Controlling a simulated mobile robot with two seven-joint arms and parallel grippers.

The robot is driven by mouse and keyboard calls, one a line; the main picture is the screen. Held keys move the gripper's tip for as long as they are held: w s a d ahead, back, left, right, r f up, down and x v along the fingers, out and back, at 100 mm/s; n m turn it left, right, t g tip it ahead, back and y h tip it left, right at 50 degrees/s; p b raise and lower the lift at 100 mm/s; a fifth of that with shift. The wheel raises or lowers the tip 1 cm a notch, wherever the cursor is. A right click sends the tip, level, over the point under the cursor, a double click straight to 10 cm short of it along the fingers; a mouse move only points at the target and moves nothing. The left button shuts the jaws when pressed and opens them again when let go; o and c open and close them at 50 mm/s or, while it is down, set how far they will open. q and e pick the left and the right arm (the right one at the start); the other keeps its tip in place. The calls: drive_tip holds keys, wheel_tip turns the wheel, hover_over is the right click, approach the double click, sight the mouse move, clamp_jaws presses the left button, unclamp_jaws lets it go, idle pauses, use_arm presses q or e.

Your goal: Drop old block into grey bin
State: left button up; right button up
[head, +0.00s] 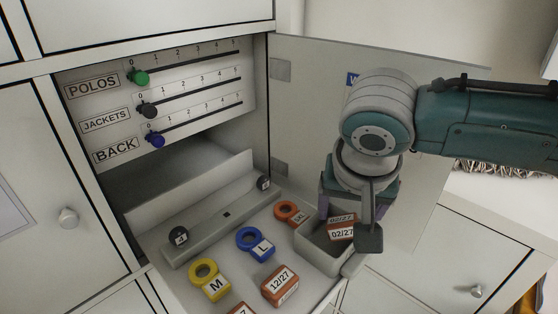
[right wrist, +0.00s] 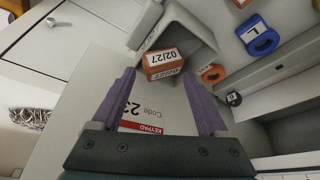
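The orange-brown block with a white 02/27 label (head: 341,231) is inside the walls of the grey bin (head: 318,254), tilted; I cannot tell whether it rests on the bin's floor. In the right wrist view the block (right wrist: 162,62) lies just beyond my fingertips, with the bin's wall (right wrist: 188,28) around it. My right gripper (head: 352,222) is over the bin. In the right wrist view its purple fingers (right wrist: 160,76) stand apart with a gap beside the block, so it is open. My left gripper is not in view.
A 12/27 block (head: 280,286), a yellow M ring tag (head: 209,279), a blue L tag (head: 255,244) and an orange tag (head: 290,212) lie on the shelf left of the bin. An open cabinet door (head: 305,110) stands behind my right arm. Sliders (head: 148,110) sit on the upper panel.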

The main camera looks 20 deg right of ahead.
drive_tip(key=shift+o, duration=1.3)
drive_tip(key=v, duration=1)
drive_tip(key=shift+b, duration=0.35)
drive_tip(key=s+a+f+n+y, duration=0.4)
drive_tip(key=s+a+f+n, duration=0.15)
drive_tip(key=s+a, duration=0.3)
drive_tip(key=s+d+f+n, duration=0.1)
drive_tip(key=s+d+n, duration=0.35)
drive_tip(key=s, duration=0.45)
wheel_tip(320, 180, up, 18)
drive_tip(key=h+p, duration=0.1)
drive_tip(key=p, duration=1.7)
drive_tip(key=shift+d+r+m+p, duration=0.2)
drive_tip(key=shift+d+m+p, duration=0.1)
drive_tip(key=shift+p, duration=0.1)
